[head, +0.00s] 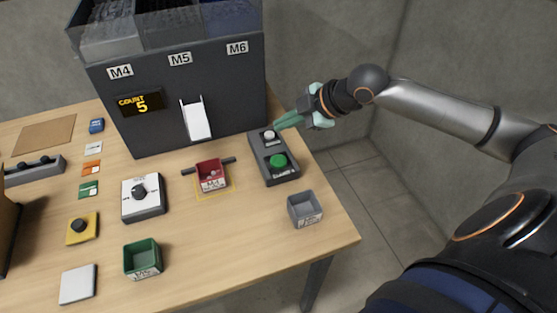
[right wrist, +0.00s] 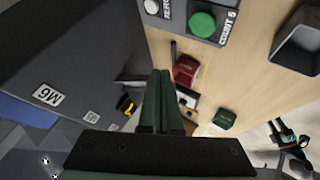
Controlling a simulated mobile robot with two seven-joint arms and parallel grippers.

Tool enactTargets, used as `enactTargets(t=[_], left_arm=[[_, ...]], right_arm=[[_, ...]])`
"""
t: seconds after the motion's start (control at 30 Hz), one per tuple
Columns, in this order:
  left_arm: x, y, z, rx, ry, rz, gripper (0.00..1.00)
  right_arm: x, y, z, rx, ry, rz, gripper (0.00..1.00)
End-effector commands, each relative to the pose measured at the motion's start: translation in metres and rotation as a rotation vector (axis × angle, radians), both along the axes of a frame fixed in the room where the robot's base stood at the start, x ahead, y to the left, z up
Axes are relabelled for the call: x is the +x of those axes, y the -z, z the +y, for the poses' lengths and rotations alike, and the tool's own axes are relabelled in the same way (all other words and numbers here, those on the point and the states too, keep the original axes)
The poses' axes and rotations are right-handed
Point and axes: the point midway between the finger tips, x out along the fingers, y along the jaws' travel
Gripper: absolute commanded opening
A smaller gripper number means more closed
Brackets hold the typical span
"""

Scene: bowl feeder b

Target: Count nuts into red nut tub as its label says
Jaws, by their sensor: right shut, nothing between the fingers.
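The red nut tub (head: 211,177) sits on the table in a yellow outline below the feeder's white chute (head: 196,119); its label seems to read M4, and small pieces appear inside. It also shows in the right wrist view (right wrist: 186,68). The feeder display (head: 140,103) reads COUNT 5. A grey button box (head: 264,162) has a white button (head: 269,134) and a green button (head: 278,161). My right gripper (head: 278,126) is shut and empty, just above and beside the white button; contact cannot be told.
The dark feeder (head: 200,80) with M4, M5 and M6 bins stands behind. The table's front middle is clear.

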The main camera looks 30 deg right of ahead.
Motion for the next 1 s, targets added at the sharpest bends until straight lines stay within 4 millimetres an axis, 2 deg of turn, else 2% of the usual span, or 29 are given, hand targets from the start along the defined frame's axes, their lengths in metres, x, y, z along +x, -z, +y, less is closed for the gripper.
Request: enactTargets(t=[0.23, 0.4, 0.6, 0.63, 0.8, 1.0], left_arm=[[-0.001, 0.037, 0.001, 0.001, -0.001, 0.004, 0.50], [-0.002, 0.059, -0.011, -0.010, 0.020, 0.030, 0.50], [0.013, 0.062, -0.031, -0.038, 0.055, 0.005, 0.50], [0.015, 0.057, -0.033, -0.039, 0.059, 0.004, 0.50], [0.020, 0.055, -0.034, -0.039, 0.065, -0.006, 0.50], [0.019, 0.056, -0.034, -0.037, 0.068, -0.002, 0.50]], right_arm=[[0.000, 0.029, 0.000, 0.001, 0.000, -0.001, 0.00], [0.000, 0.048, 0.000, -0.001, 0.000, -0.002, 0.00], [0.000, 0.067, 0.000, 0.001, 0.000, -0.001, 0.00], [0.000, 0.068, 0.000, 0.001, 0.000, 0.001, 0.00], [0.000, 0.081, 0.000, 0.001, 0.001, 0.000, 0.00], [0.000, 0.086, 0.000, 0.001, 0.001, 0.000, 0.00]])
